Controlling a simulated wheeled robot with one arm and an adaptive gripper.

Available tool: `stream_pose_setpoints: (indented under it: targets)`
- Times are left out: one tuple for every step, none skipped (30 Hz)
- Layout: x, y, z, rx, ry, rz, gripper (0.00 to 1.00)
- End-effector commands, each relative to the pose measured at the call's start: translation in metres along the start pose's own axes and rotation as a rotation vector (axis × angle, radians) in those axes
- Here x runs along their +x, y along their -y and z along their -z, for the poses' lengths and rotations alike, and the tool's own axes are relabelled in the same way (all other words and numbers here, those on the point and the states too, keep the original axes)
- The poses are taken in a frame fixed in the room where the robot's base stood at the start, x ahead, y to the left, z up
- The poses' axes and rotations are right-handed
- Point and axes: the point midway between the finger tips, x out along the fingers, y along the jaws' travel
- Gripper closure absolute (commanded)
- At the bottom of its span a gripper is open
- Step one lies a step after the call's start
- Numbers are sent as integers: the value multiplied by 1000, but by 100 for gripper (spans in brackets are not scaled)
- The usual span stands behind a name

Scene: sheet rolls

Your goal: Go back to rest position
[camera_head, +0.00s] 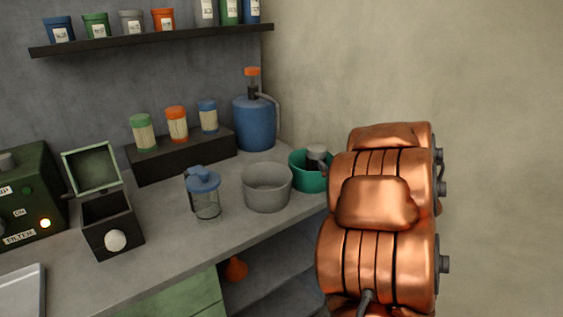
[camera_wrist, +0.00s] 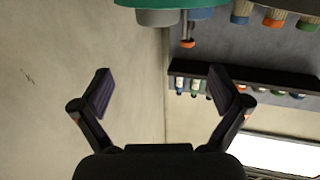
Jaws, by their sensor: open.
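My gripper (camera_wrist: 163,88) shows in the wrist view with its two dark fingers spread wide apart. It is open, and nothing is between the fingers. The wrist view appears upside down, with the room's corner behind the fingers. In the head view my copper-coloured arm stands at the right, in front of the beige wall, and hides the right end of the counter (camera_head: 160,240). My gripper cannot be made out in the head view.
On the counter stand a teal bucket (camera_head: 300,172) close to my arm, a grey pot (camera_head: 266,190), a lidded jar (camera_head: 206,200), a blue jug (camera_head: 254,125) and an open dark box (camera_head: 112,222). A shelf (camera_head: 150,42) with several containers hangs above.

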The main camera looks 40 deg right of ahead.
Motion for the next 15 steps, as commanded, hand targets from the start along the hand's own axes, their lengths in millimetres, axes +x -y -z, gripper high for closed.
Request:
stream_pose_setpoints:
  targets:
    - [0, 0, 0, 0, 0, 0, 2]
    - [0, 0, 0, 0, 0, 0, 2]
    - [0, 0, 0, 0, 0, 0, 2]
    - [0, 0, 0, 0, 0, 0, 2]
    - [0, 0, 0, 0, 0, 0, 2]
    - [0, 0, 0, 0, 0, 0, 2]
    - [0, 0, 0, 0, 0, 0, 2]
    - [0, 0, 0, 0, 0, 0, 2]
    - [0, 0, 0, 0, 0, 0, 2]
    - [0, 0, 0, 0, 0, 0, 2]
    - [0, 0, 0, 0, 0, 0, 2]
    - [0, 0, 0, 0, 0, 0, 2]
    - [0, 0, 0, 0, 0, 0, 2]
    - [1, 0, 0, -1, 2, -1, 2]
    - [4, 3, -1, -13, 21, -10, 2]
